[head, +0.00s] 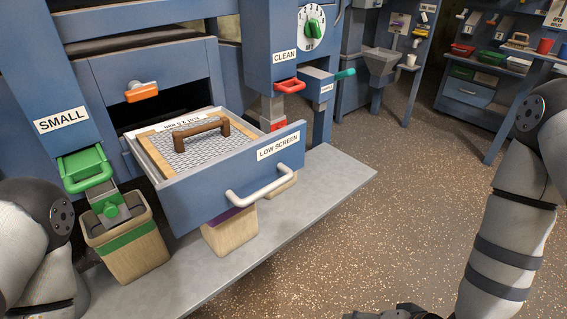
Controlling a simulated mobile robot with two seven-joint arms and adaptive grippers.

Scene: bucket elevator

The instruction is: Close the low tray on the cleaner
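The low tray is a blue drawer labelled LOW SCREEN (235,172), pulled out of the cleaner's blue body (180,68). It has a pale bar handle (262,190) on its front. Inside it lies a wood-framed mesh screen (200,150) with a brown handle (200,131). My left arm shows at the left edge, but its gripper is out of view. My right arm comes down the right side, apart from the tray. A dark part, seemingly of my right gripper (395,313), shows at the bottom edge; its fingers are cut off.
A bin with a green band (128,250) stands left of the tray below a green-handled chute (88,170). Another bin (230,235) stands under the tray on the grey ledge (310,200). An orange handle (141,93) is above. The speckled floor (400,200) in front is clear.

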